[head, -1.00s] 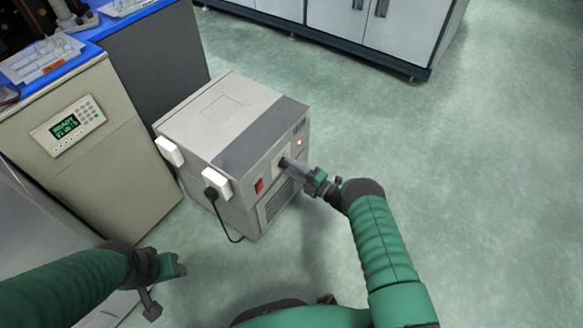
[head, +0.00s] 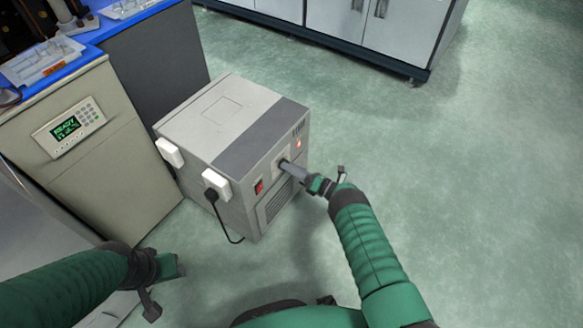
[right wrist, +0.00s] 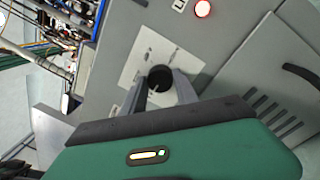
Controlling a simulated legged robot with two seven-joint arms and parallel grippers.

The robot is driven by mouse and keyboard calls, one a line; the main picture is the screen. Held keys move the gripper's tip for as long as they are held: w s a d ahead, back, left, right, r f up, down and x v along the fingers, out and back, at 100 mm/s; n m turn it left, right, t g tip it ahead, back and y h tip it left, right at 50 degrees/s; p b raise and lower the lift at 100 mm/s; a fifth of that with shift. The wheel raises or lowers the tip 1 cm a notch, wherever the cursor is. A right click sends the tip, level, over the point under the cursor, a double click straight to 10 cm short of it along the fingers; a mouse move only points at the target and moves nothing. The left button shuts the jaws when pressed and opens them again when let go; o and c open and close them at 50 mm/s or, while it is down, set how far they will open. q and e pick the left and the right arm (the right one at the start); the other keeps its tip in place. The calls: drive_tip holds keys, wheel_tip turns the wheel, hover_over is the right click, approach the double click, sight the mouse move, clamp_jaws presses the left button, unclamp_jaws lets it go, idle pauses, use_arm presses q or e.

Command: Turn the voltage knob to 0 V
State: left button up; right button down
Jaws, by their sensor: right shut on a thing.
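The voltage knob (right wrist: 160,78) is a round black knob with a light pointer line, on a pale plate on the front of a grey box-shaped unit (head: 228,112). In the right wrist view the two fingers of my right gripper (right wrist: 161,91) reach to either side of the knob and are shut on it. In the head view my right gripper (head: 288,167) meets the unit's front panel and mostly hides the knob. The scale marks are too small to read. My left gripper (head: 163,290) is low at the left, away from the unit; its finger opening is unclear.
A red switch (head: 259,187) and a lit red lamp (head: 298,144) are on the unit's front. A beige cabinet with a keypad display (head: 68,126) stands left. Floor at right is clear.

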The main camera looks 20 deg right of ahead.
drive_tip(key=shift+s+a+f+n, duration=0.1)
drive_tip(key=shift+s+f+n, duration=0.1)
drive_tip(key=shift+f+n, duration=0.25)
drive_tip(key=shift+r, duration=0.1)
drive_tip(key=c, duration=1)
unclamp_jaws()
drive_tip(key=shift+w, duration=0.1)
drive_tip(key=shift+o, duration=0.4)
drive_tip(key=shift+r, duration=0.15)
drive_tip(key=p+v, duration=0.5)
drive_tip(key=v, duration=1.2)
